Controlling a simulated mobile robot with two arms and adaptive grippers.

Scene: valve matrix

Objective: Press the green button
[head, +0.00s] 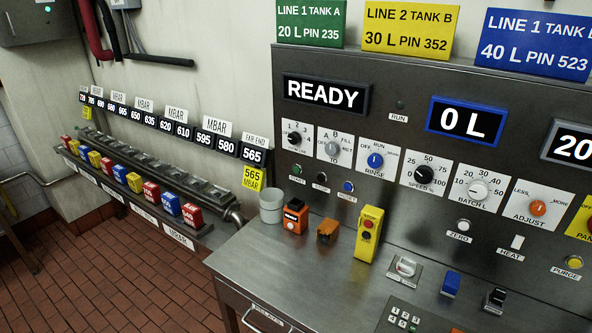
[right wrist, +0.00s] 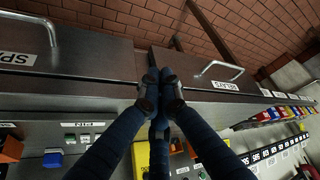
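The green button (head: 297,169) is a small round button on the steel control panel (head: 275,125) in the head view. It sits above a START label, at the left end of a row with a dark button (head: 321,177) and a blue button (head: 348,186). Nothing covers it. My right gripper (right wrist: 160,84) shows only in the right wrist view. My left gripper is in neither view.
On the counter below the button stand a grey cup (head: 271,206), an orange-black device (head: 295,216), an orange block (head: 327,231) and a tall yellow button box (head: 368,234). A READY display (head: 325,93) is above. A valve rack (head: 150,165) runs along the left wall.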

